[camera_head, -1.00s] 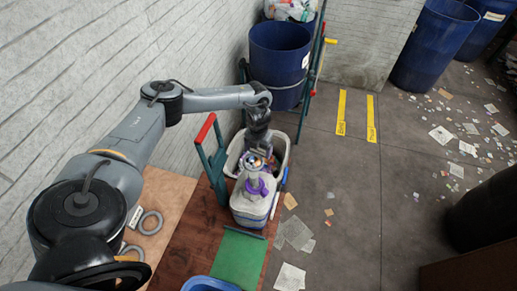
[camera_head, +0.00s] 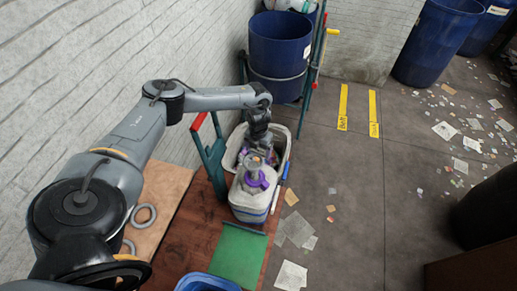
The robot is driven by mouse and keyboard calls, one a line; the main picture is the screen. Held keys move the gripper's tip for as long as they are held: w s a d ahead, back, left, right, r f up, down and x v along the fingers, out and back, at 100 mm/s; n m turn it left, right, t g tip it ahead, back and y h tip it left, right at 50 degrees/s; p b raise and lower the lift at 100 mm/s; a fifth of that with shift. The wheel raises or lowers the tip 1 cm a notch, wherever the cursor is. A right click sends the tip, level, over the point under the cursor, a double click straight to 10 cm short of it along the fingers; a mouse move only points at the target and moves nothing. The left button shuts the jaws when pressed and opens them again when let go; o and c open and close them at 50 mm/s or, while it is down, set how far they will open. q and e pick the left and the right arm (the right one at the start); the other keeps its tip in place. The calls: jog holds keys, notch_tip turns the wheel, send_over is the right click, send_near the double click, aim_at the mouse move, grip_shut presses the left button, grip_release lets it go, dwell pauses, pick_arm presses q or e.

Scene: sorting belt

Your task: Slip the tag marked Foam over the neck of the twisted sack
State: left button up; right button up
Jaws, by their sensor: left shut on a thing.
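The sack (camera_head: 249,205) is pale with a blue band low on its side and purple around its gathered neck (camera_head: 258,180). It stands upright at the far end of the brown board. My left gripper (camera_head: 254,160) points down just above the neck. It is shut on a small greyish ring-like tag (camera_head: 254,164), mostly hidden by the fingers; its marking cannot be read. I cannot tell whether the ring is around the neck or only above it. Two grey rings, one upper (camera_head: 145,215) and one lower (camera_head: 128,247), lie on the tan board. My right gripper is out of view.
A pale container (camera_head: 284,150) stands right behind the sack. A green cart frame with a red handle (camera_head: 213,160) rises at its left. Floor at right has scattered paper.

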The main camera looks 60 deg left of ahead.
aim_at(259, 154)
pick_arm(q)
jog(key=shift+f+b, duration=1.55)
jog(key=shift+f, duration=0.4)
jog(key=shift+f+b, duration=1.5)
jog(key=shift+f, duration=0.75)
jog(key=o, duration=0.8)
notch_tip(259, 154, up, 11)
jog(key=shift+f+p, duration=0.2)
jog(key=shift+p, duration=0.2)
jog(key=shift+r, duration=0.1)
